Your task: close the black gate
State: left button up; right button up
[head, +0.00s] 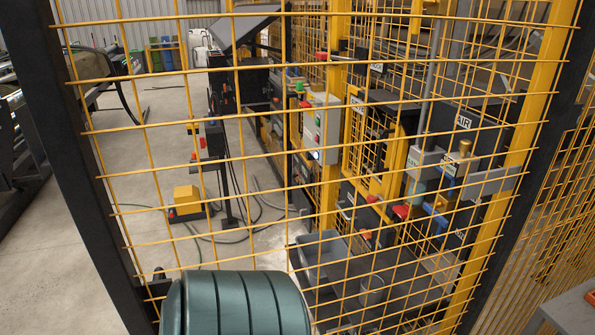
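The black gate (60,130) fills most of the head view. It has a dark frame with a yellow wire mesh, and I look through the mesh into the cell behind it. Its left upright leans down from the top left to the bottom. A dark upright (545,130) stands on the right side. A small dark fitting (158,280), perhaps a latch or handle, sits low by the left upright. The bottom of the gate is out of view, and I cannot tell how far it stands open. Neither of my grippers shows.
A teal ribbed rounded shape (235,303) covers the bottom left of the mesh; I cannot tell whether it is mine. Behind the mesh are a grey control box (321,125), a yellow unit (187,200) and floor cables. Bare concrete floor (35,250) lies at left.

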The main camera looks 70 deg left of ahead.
aim_at(29, 29)
jog(key=k+j, duration=0.15)
jog(key=k, duration=0.3)
jog(key=k+j+z, duration=0.15)
jog(key=k, duration=0.3)
jog(key=k+j, duration=0.15)
jog(key=k, duration=0.25)
jog(key=k+j+z, duration=0.1)
jog(key=k+j, duration=0.15)
jog(key=j, duration=0.15)
jog(key=k+j+z, duration=0.1)
jog(key=j, duration=0.3)
jog(key=k+j, duration=0.35)
jog(key=j+z, duration=0.15)
jog(key=j, duration=1.15)
